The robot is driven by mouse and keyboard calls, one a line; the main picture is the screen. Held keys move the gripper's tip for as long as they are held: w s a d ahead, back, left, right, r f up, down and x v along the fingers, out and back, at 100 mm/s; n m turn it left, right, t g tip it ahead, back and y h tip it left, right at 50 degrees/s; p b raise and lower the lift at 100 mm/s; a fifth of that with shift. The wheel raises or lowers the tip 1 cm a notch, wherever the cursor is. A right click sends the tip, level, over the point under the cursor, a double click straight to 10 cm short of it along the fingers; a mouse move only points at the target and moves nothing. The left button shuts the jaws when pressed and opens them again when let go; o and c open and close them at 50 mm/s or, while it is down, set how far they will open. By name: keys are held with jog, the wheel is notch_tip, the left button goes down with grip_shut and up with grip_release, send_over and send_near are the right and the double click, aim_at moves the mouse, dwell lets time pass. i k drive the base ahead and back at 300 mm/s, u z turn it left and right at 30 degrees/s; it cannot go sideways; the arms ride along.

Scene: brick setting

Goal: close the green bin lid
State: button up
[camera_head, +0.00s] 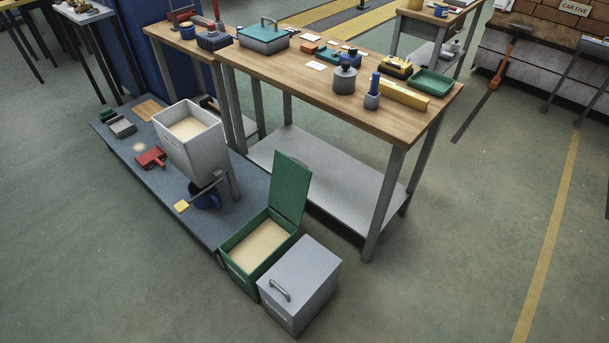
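The green bin (234,270) stands on the floor in front of the wooden workbench. Its green lid (291,188) stands up, hinged at the bin's far right edge and leaning slightly back. The bin is open at the top, and a pale, flat sand-coloured fill (258,248) shows inside. My gripper is not in view, so I cannot see where it is relative to the lid.
A grey bin (312,297) with a shut, handled lid stands close beside the green bin. A low dark platform (245,190) holds a white hopper (187,150) and a red scoop (150,157). The workbench (330,95) is behind. Floor right and front is clear.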

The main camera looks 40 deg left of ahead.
aim_at(291, 178)
jog(key=i, duration=3.65)
jog(key=u, duration=4.05)
